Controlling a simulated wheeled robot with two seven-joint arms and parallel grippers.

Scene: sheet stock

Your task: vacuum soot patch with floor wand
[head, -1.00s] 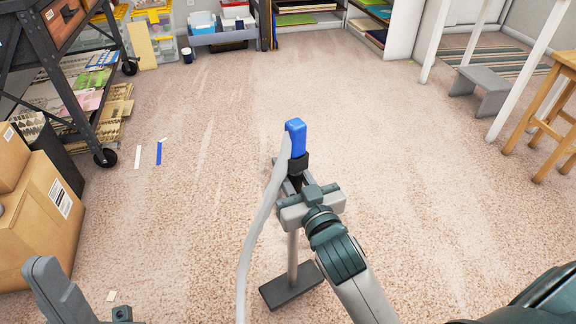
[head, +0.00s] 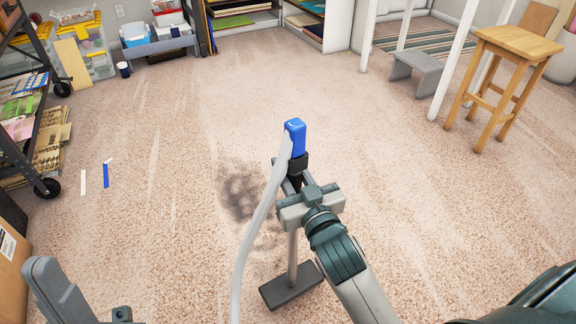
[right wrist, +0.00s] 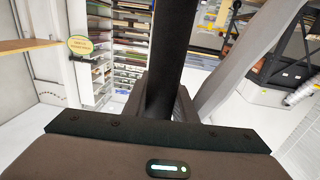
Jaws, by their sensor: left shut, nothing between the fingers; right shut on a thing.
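The soot patch (head: 240,192) is a dark grey smudge on the beige carpet, mid-picture in the head view. The floor wand (head: 295,137) has a blue handle top, a pale tube and a flat dark floor head (head: 292,285). It stands nearly upright, its floor head nearer me than the dark core of the patch. My right gripper (head: 300,188) is shut on the wand below the blue handle; its dark shaft (right wrist: 172,55) also shows in the right wrist view. My left gripper (head: 62,290) is shut and empty at the lower left, partly cut off.
A pale grey hose (head: 257,220) hangs from the wand and crosses in front of part of the soot. A wheeled dark rack (head: 45,150) and a cardboard box (head: 12,262) stand left. A wooden stool (head: 505,75) and grey step (head: 417,68) stand right. Carpet between is open.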

